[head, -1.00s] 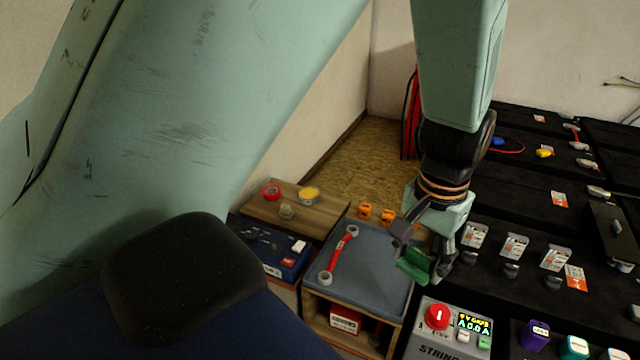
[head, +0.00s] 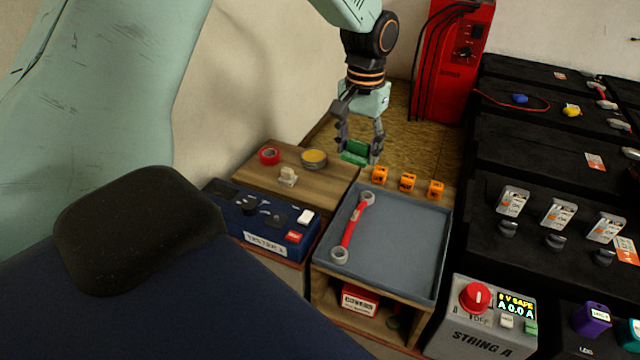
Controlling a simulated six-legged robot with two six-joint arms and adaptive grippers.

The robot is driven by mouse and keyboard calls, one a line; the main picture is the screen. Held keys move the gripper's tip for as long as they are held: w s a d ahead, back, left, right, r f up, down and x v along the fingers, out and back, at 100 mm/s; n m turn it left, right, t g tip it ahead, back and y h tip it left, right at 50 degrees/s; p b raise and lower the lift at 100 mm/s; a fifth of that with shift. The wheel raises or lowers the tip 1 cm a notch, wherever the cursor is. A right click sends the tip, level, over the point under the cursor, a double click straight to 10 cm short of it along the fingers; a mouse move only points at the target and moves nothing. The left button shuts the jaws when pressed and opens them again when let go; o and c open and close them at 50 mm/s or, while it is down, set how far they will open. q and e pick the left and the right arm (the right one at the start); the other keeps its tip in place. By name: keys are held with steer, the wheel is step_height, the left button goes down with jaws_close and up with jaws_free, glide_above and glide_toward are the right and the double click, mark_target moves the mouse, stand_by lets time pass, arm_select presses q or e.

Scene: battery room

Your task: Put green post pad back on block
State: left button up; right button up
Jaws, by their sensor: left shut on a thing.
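The green post pad (head: 354,153) is held between the fingers of my left gripper (head: 359,152). The fingers are shut on its sides and cover part of it. The gripper hangs above the area where the wooden board's right end meets the tray's back edge, and the pad appears clear of both. A small pale beige block-like piece (head: 288,176) sits on the wooden board (head: 255,178), left of and nearer than the pad. Whether it is the task's block I cannot tell. My right gripper is not in view.
A red tape roll (head: 269,156) and a yellow-topped tin (head: 314,159) stand on the board. Orange clips (head: 407,182) line the grey tray's (head: 400,245) back edge. A red-handled wrench (head: 353,225) lies in the tray; its right side is clear. Black batteries fill the right.

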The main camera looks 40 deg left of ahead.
arm_select(q)
steer(key=a+f+n+b, duration=0.1)
steer(key=a+f, duration=0.1)
steer(key=a, duration=0.3)
steer(key=b, duration=0.1)
glide_above(322, 190)
step_height(322, 190, down, 3)
steer(key=f, duration=0.1)
steer(key=f+b, duration=0.1)
steer(key=shift+s+d+f+n+b, duration=0.15)
steer(key=shift+d+f+n+b, duration=0.15)
steer(key=shift+f, duration=0.1)
step_height(322, 190, down, 6)
steer(key=shift+a+b, duration=0.1)
steer(key=shift+b, duration=1.15)
steer(key=shift+a+f, duration=0.1)
steer(key=shift+a, duration=0.05)
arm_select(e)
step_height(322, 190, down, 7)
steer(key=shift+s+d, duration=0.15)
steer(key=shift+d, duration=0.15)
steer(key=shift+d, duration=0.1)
arm_select(q)
steer(key=o, duration=0.7)
steer(key=shift+f, duration=0.1)
steer(key=o, duration=0.3)
steer(key=shift+f, duration=0.1)
steer(key=shift+o, duration=0.6)
